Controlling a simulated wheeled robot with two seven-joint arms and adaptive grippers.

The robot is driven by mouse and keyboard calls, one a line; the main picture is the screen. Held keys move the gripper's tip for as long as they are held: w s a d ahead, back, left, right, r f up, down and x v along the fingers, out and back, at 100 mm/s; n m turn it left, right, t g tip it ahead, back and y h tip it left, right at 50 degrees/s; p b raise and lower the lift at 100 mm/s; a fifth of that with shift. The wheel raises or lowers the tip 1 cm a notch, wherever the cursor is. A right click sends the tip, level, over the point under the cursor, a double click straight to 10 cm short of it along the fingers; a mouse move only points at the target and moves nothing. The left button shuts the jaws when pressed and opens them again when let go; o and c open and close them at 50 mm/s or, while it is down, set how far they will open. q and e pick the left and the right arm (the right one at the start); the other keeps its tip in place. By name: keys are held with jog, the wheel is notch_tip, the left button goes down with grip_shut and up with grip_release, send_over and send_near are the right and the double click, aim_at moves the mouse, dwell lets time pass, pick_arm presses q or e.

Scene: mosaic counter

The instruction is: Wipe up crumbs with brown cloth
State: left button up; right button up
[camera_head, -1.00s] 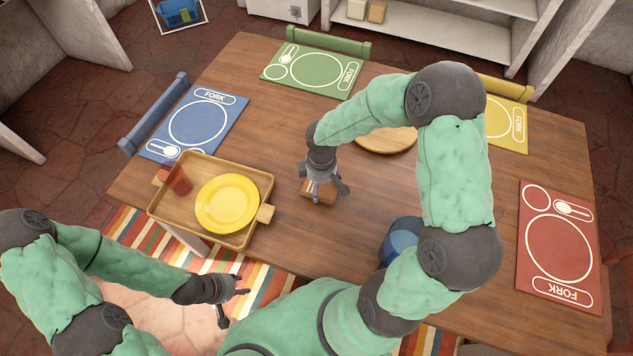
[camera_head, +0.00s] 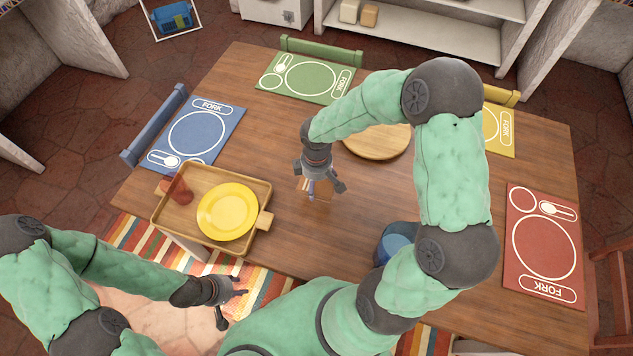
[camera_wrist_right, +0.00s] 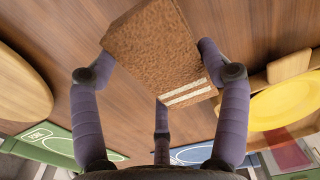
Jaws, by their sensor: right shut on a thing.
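The brown cloth (camera_wrist_right: 155,45) is a thick, fuzzy folded piece with two white stripes at one end. It sits between the purple fingers of my right gripper (camera_wrist_right: 155,78) in the right wrist view. In the head view my right gripper (camera_head: 320,186) is over the middle of the wooden table, and the cloth is mostly hidden beneath it. Whether the cloth touches the table is hard to tell. My left gripper (camera_head: 231,304) is open and empty in front of the table, below the tray. I can make out no crumbs.
A wooden tray (camera_head: 184,236) with a yellow plate (camera_head: 227,210) and red cup (camera_head: 178,188) is at left. A round board (camera_head: 380,143) lies behind my right gripper. A blue round item (camera_head: 395,243) is near the front edge. Coloured placemats, including a red one (camera_head: 520,205), line the table.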

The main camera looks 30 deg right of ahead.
jog(key=shift+r, duration=0.1)
jog(key=shift+r+p, duration=1.25)
jog(key=shift+r, duration=0.3)
